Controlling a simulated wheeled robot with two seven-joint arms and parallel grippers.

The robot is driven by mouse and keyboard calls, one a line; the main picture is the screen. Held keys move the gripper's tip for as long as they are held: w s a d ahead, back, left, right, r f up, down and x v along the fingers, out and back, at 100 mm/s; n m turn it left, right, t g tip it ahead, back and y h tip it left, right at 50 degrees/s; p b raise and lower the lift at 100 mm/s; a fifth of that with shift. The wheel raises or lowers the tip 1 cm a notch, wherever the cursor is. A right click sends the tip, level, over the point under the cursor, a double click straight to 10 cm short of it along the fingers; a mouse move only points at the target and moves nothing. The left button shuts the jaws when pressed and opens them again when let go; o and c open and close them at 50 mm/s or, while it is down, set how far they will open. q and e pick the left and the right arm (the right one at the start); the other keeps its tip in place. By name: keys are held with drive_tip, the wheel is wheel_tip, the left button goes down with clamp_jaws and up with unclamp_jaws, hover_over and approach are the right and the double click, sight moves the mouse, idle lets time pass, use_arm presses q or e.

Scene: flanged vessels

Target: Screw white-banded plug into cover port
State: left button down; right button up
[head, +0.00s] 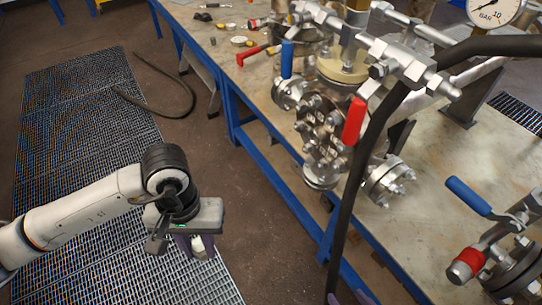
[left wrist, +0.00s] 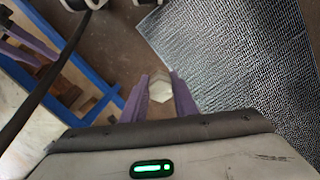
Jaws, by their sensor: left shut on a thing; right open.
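My left gripper (head: 203,248) hangs over the floor grating, left of the bench and well apart from it. In the left wrist view its purple fingers are shut on a pale hexagonal-headed plug (left wrist: 160,88); no white band can be made out. In the head view the plug is mostly hidden beneath the gripper. The flanged vessel (head: 325,130) with bolted covers stands on the bench; I cannot tell which opening is the cover port. My right gripper (head: 348,298) shows only its purple fingertips at the bottom edge, apart and empty.
Another valve with a blue handle (head: 468,196) is at the right. A hose (head: 165,100) lies on the floor. The space around my left gripper is clear.

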use_arm(q)
drive_tip(key=w+d+r+n+g+h, duration=0.2)
drive_tip(key=d+r+n+h, duration=0.3)
drive_tip(key=d, duration=0.4)
drive_tip(key=w+d+r+n+g+h, duration=0.1)
drive_tip(key=w+d+r+n+h, duration=0.2)
drive_tip(key=d+n, duration=0.45)
drive_tip(key=w+a+r+n+t+h, duration=0.2)
drive_tip(key=w+n+t+h, duration=0.1)
drive_tip(key=n+t, duration=0.3)
drive_tip(key=w+a+r+n+t+h, duration=0.2)
drive_tip(key=w+n+t, duration=0.3)
drive_tip(key=t, duration=0.3)
drive_tip(key=shift+w+r+n+t+h, duration=0.3)
drive_tip(key=shift+w+r+n+h, duration=0.1)
drive_tip(key=shift+r+h, duration=0.25)
use_arm(e)
drive_tip(key=shift+w+r, duration=0.2)
drive_tip(key=shift+r, duration=0.15)
use_arm(q)
drive_tip(key=shift+x, duration=2.45)
drive_tip(key=shift+w+d, duration=0.1)
drive_tip(key=shift+d, duration=0.1)
drive_tip(key=shift+x, duration=0.75)
